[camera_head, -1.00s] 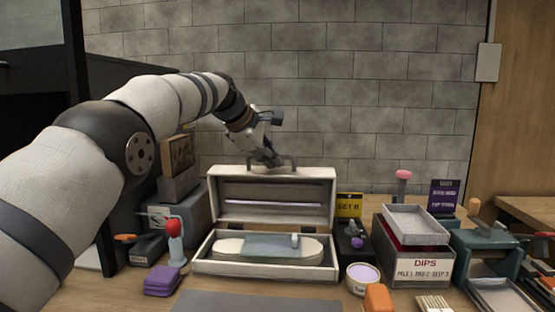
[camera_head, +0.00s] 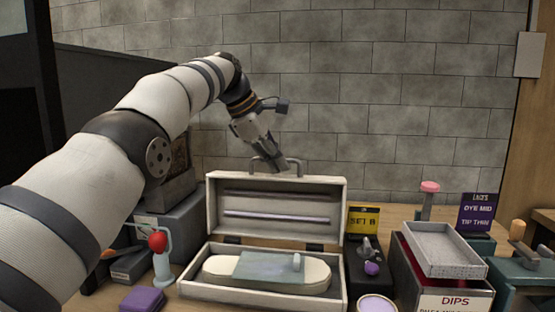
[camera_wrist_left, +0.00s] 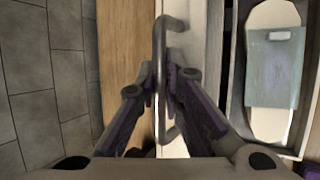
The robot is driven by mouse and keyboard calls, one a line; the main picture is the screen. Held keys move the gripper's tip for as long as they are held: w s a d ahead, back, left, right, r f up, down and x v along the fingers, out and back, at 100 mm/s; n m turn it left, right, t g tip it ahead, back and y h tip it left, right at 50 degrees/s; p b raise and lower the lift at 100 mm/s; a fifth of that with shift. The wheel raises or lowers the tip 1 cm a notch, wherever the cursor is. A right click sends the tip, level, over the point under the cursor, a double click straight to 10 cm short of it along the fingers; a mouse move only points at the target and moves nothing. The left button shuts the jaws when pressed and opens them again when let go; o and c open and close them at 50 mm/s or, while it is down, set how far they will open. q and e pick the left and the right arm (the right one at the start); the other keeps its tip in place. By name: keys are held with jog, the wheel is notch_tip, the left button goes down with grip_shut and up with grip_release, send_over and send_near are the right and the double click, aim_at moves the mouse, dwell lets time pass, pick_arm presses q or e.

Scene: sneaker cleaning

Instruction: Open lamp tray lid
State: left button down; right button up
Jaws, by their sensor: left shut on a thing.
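The lamp tray is a white box with its lid (camera_head: 334,209) raised upright at the back, open toward me. A purple lamp tube runs across the inside of the lid. A grey bar handle (camera_head: 293,164) sits on the lid's top edge; it also shows in the left wrist view (camera_wrist_left: 160,45). My left gripper (camera_head: 268,162) is at this handle, and in the left wrist view its fingers (camera_wrist_left: 162,92) are shut on it. In the tray base (camera_head: 225,292) lies a pale sole-shaped piece (camera_head: 318,272) with a translucent blue-grey sheet (camera_head: 262,266) on it. My right gripper is not in view.
A red-topped stand (camera_head: 162,265) and a purple block (camera_head: 143,299) are left of the tray. A black holder with a yellow card (camera_head: 363,219), a DIPS box (camera_head: 455,301) and a grey tray (camera_head: 440,250) stand to the right. A brick wall is behind.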

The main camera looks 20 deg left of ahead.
pick_arm(q)
jog(key=shift+d+f, duration=0.1)
jog(key=shift+f, duration=0.3)
jog(key=c, duration=2)
grip_release()
jog(key=shift+o, duration=0.2)
jog(key=shift+r, duration=0.1)
jog(key=shift+s+r, duration=0.1)
jog(key=shift+r, duration=0.25)
jog(key=v, duration=0.6)
jog(key=shift+s+a+r, duration=0.2)
jog(key=shift+a+r, duration=0.05)
jog(key=shift+r, duration=0.05)
